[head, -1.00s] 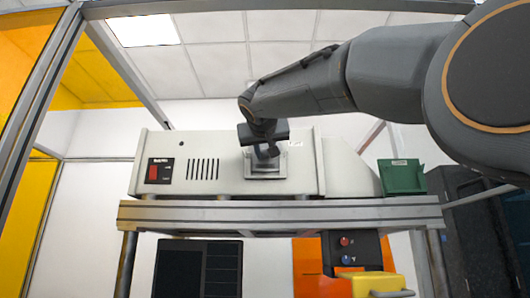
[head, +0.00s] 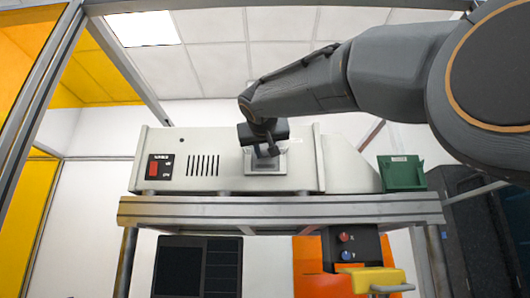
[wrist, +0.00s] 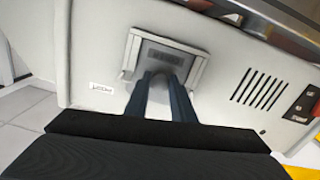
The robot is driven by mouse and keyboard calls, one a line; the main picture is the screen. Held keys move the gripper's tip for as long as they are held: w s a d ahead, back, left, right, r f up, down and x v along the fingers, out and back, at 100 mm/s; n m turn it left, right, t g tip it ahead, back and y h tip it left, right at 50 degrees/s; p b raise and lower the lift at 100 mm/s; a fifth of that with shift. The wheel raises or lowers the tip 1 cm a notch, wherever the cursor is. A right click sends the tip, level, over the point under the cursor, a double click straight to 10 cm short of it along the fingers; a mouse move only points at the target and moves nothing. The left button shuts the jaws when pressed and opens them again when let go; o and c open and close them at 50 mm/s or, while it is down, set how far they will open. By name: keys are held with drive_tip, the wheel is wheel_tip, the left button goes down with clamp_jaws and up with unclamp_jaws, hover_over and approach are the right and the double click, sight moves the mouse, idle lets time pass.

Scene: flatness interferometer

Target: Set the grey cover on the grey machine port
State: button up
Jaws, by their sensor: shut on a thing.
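The grey machine port (head: 251,168) is a raised, light grey frame on the front of the pale machine. In the wrist view its frame (wrist: 131,55) shows ahead of my fingers. The grey cover (wrist: 165,56) appears as a darker grey panel within this frame, close to my fingertips. My gripper (head: 268,153) is in front of the port, its fingers pointing at it. It is shut on the cover, and its fingers (wrist: 163,82) hide the grip point. I cannot tell whether the cover touches the port all round.
The pale machine (head: 225,183) stands on a metal-edged bench (head: 280,212). A red switch (head: 153,169) and vent slots (head: 203,166) are left of the port. A green bin (head: 403,174) stands at the right end. A yellow-handled unit (head: 375,281) is below the bench.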

drive_tip(key=o, duration=1)
drive_tip(key=shift+o, duration=0.2)
drive_tip(key=s+b, duration=0.2)
drive_tip(key=s, duration=0.5)
drive_tip(key=shift+s, duration=0.4)
